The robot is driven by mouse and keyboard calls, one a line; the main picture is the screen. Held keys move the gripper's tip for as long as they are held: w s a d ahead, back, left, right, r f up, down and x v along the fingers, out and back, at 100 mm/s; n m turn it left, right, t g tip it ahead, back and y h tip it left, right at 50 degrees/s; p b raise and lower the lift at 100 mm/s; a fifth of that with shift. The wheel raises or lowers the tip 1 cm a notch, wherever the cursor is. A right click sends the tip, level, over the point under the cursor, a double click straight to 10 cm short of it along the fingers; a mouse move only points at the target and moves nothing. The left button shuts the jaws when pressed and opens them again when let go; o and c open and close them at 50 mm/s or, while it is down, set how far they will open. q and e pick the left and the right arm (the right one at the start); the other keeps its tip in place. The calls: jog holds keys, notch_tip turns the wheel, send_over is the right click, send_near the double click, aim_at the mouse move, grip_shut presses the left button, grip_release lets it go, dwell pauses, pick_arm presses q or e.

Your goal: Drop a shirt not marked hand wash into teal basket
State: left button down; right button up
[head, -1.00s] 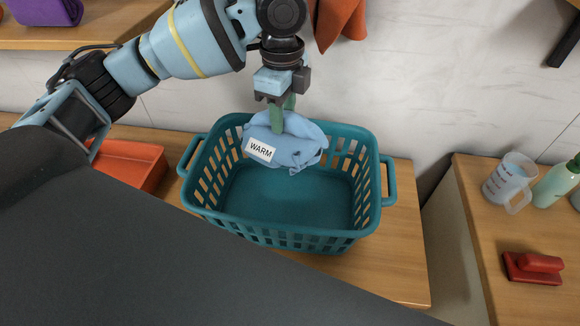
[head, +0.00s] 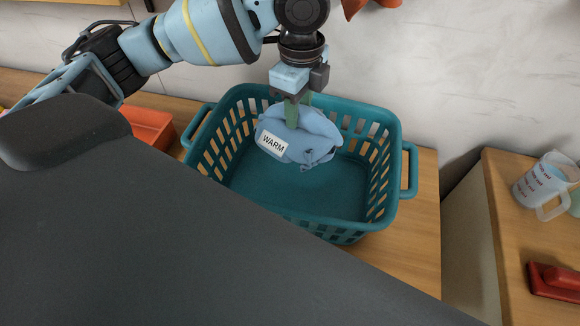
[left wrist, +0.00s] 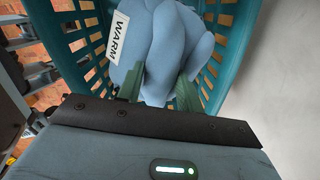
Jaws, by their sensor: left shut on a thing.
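A light blue shirt (head: 310,139) with a white label reading WARM hangs bunched in my left gripper (head: 297,108). The gripper's green fingers are shut on the shirt. The shirt is over the teal basket (head: 306,198), towards its back wall; I cannot tell if it touches the basket. In the left wrist view the shirt (left wrist: 168,48) fills the space between the fingers (left wrist: 158,90), with the basket's slotted wall (left wrist: 232,40) around it. No other shirt shows in the basket. My right gripper is not in view.
The basket stands on a wooden counter (head: 415,235). A red-orange tray (head: 150,128) is on its left. Across a gap on the right, another counter (head: 505,215) holds a clear measuring jug (head: 543,183) and a red brush-like item (head: 555,282). A pale wall is behind.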

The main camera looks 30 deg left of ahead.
pick_arm(q)
jog(key=shift+f, duration=0.15)
jog(key=c, duration=0.8)
grip_release()
jog(key=shift+c, duration=0.2)
jog(key=shift+r+p, duration=0.35)
jog(key=shift+r, duration=3.55)
